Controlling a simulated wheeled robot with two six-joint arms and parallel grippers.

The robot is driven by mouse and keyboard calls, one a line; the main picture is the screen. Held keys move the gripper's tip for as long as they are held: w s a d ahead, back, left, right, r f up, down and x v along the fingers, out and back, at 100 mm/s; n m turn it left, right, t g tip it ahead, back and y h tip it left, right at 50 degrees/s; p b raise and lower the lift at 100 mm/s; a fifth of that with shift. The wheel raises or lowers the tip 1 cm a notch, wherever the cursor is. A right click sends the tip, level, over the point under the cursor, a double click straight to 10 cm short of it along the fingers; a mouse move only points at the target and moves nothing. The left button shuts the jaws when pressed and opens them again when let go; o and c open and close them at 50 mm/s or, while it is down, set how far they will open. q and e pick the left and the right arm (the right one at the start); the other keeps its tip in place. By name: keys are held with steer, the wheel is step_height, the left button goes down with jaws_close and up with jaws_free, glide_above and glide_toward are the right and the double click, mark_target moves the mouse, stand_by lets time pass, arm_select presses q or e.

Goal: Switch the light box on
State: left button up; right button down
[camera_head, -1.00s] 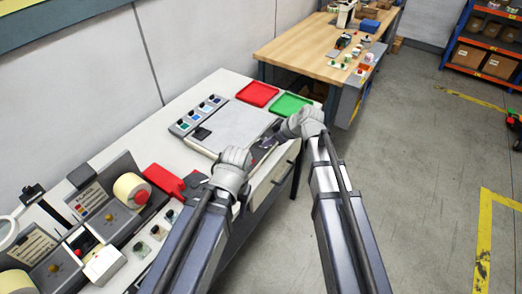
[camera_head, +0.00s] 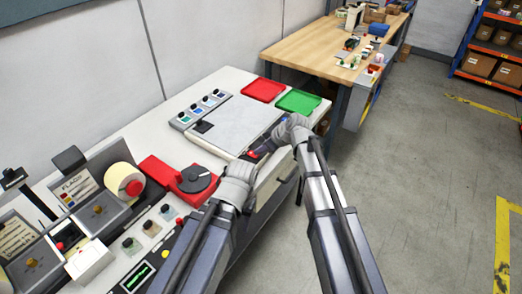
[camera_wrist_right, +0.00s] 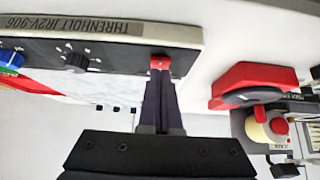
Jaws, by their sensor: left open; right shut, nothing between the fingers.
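The light box (camera_head: 236,126) is a flat pale panel on the white bench. In the right wrist view its dark front strip (camera_wrist_right: 112,60) carries a blue knob (camera_wrist_right: 10,60), a black dial knob (camera_wrist_right: 75,63) and a small red switch (camera_wrist_right: 160,62). My right gripper (camera_wrist_right: 159,75) is shut and empty, its tips at the red switch; I cannot tell whether they touch it. In the head view my right gripper (camera_head: 262,149) is at the light box's front edge. My left gripper (camera_head: 238,172) is open over the bench's front edge, its fingers mostly hidden.
A red dispenser with a dark disc (camera_head: 198,179) stands left of the light box, beside my left gripper. A red tray (camera_head: 263,90) and a green tray (camera_head: 298,101) lie behind it. Rewinder units (camera_head: 95,205) fill the left end. The floor at right is clear.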

steer(key=shift+f, duration=0.25)
steer(key=shift+s+d+f+b, duration=0.1)
steer(key=shift+d+f+b, duration=0.05)
steer(key=shift+f+b, duration=0.45)
steer(key=shift+r, duration=0.25)
steer(key=shift+p, duration=0.3)
steer(key=shift+r+p, duration=0.75)
steer(key=shift+r, duration=0.05)
